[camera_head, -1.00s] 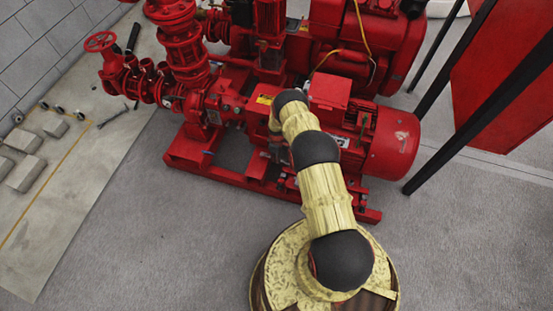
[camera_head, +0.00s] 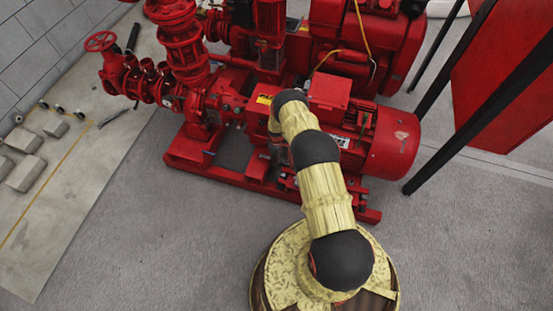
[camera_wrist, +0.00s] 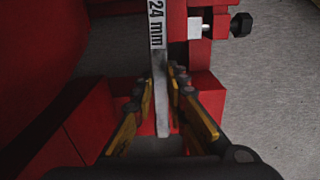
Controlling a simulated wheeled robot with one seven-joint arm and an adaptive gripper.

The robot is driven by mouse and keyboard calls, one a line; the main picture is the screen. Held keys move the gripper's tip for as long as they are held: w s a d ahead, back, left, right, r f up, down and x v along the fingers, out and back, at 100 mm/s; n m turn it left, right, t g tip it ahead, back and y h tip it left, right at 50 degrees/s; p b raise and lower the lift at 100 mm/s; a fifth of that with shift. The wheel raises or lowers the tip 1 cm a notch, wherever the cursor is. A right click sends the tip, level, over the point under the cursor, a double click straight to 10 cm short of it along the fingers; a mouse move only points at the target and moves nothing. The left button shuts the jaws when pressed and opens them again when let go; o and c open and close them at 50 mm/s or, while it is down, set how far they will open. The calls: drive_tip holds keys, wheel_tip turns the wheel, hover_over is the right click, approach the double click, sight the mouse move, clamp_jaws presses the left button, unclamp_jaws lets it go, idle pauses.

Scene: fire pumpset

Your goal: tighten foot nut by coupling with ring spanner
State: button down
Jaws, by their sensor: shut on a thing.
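My gripper (camera_wrist: 161,88) is shut on a flat grey spanner (camera_wrist: 158,40) marked "24 mm", in the middle of the wrist view. The spanner runs upward out of the picture, so its far end is hidden, and I cannot tell whether it is around a nut. A dark bolt head or nut (camera_wrist: 241,25) sticks out beside a silver block, right of the spanner and apart from it. In the head view, my arm reaches over the red pumpset (camera_head: 250,180) near the coupling area. My gripper, the spanner and the foot nut are hidden there.
Red frame parts (camera_wrist: 95,110) lie close on both sides of my gripper. The red motor (camera_head: 390,145) stands right of my arm. A dark post (camera_head: 480,115) rises further right. Grey blocks (camera_head: 25,172) and a small tool lie at left. The grey floor in front is clear.

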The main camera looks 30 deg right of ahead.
drive_tip(key=shift+r, duration=0.15)
drive_tip(key=shift+r+p, duration=1.35)
drive_tip(key=shift+r, duration=1.1)
drive_tip(key=shift+f, duration=0.2)
drive_tip(key=shift+s+a+f+n+b, duration=0.1)
drive_tip(key=shift+a+f+n+b, duration=0.1)
drive_tip(key=shift+f+b, duration=0.3)
drive_tip(key=shift+s+a+f+n+b, duration=0.1)
drive_tip(key=shift+f+n+b, duration=0.1)
drive_tip(key=shift+f+b, duration=0.3)
drive_tip(key=shift+f+b, duration=0.35)
drive_tip(key=shift+f, duration=1)
drive_tip(key=shift+s+a, duration=0.25)
drive_tip(key=shift+a, duration=0.05)
drive_tip(key=shift+r, duration=0.15)
